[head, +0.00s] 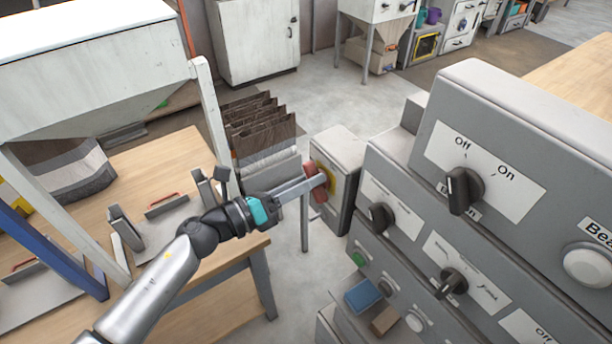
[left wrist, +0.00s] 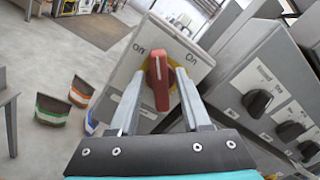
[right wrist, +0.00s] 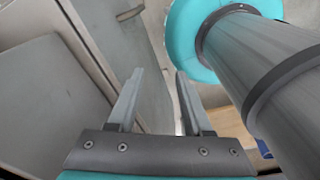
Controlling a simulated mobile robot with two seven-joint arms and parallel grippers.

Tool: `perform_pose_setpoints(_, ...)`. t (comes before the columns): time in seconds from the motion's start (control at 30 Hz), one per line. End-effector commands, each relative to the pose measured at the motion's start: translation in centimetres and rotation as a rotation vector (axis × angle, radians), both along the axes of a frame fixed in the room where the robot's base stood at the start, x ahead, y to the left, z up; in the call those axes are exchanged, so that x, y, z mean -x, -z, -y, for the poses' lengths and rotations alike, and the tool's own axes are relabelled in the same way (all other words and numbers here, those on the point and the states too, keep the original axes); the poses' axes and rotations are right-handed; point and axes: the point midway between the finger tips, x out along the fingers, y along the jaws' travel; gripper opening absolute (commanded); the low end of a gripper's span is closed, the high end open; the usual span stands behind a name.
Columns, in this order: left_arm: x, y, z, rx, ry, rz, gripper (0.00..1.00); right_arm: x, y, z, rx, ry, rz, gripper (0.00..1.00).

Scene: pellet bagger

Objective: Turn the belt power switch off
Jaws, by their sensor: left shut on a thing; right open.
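The belt power switch is a red knob (head: 315,192) on a yellow plate on the end of a grey box (head: 340,150). In the left wrist view the red knob (left wrist: 160,84) stands roughly upright, with a white line on it. "On" reads at its upper right; the label at its upper left is hard to read. My left gripper (head: 322,180) is shut on the red knob, one finger on each side in the left wrist view (left wrist: 158,80). My right gripper (right wrist: 158,76) is open and empty in the right wrist view, and out of the head view.
A large grey control panel (head: 540,130) with several black knobs stands right of the switch box. A wooden table (head: 180,150) with a white hopper frame is on the left. Dark bags (head: 262,130) stand behind my left gripper. A blue block (head: 362,295) sits low in front.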

Motion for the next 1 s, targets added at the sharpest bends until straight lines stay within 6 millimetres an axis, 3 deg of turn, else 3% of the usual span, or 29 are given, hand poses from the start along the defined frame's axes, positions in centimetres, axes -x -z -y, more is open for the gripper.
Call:
perform_pose_setpoints(0.6,-0.2,0.3,-0.2,0.336,-0.002,-0.465,0.00,0.0,-2.8,0.0,0.000,0.000,-0.001,0.50)
perform_pose_setpoints(1.0,-0.3,0.6,-0.2,0.480,-0.001,-0.662,0.00,0.1,-3.8,0.0,0.000,0.000,-0.001,0.50)
